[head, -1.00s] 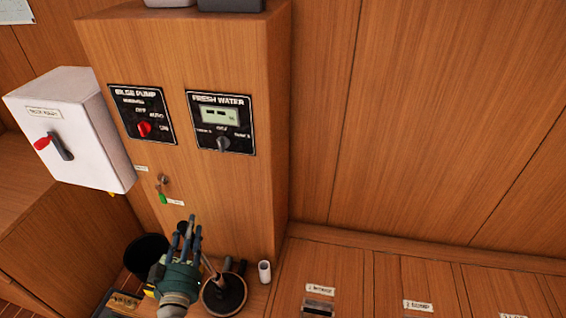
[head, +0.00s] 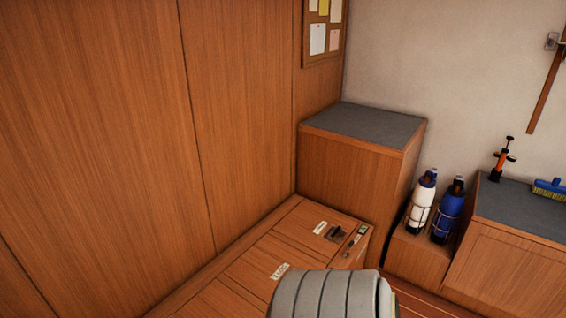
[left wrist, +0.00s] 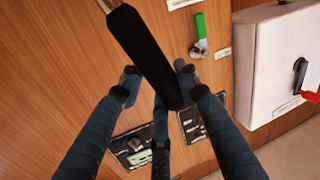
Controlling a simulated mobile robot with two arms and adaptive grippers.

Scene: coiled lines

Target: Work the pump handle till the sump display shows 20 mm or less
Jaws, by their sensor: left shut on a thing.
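In the left wrist view my left gripper (left wrist: 158,80) is shut on the black grip of the pump handle (left wrist: 135,40). Its fingers lie around the grip near its end, and a thin shaft runs out at the top. The pump's base is out of view. In the head view a small display with a greenish screen (head: 362,229) sits at the far end of the low locker top; its reading is too small to make out. Neither gripper shows in the head view now.
The left wrist view shows a green-handled valve (left wrist: 201,32), a white switch box (left wrist: 275,55) and dark control panels (left wrist: 132,146). The head view shows the low locker top (head: 245,265), a grey-topped cabinet (head: 350,165) and two bottles in racks (head: 422,200).

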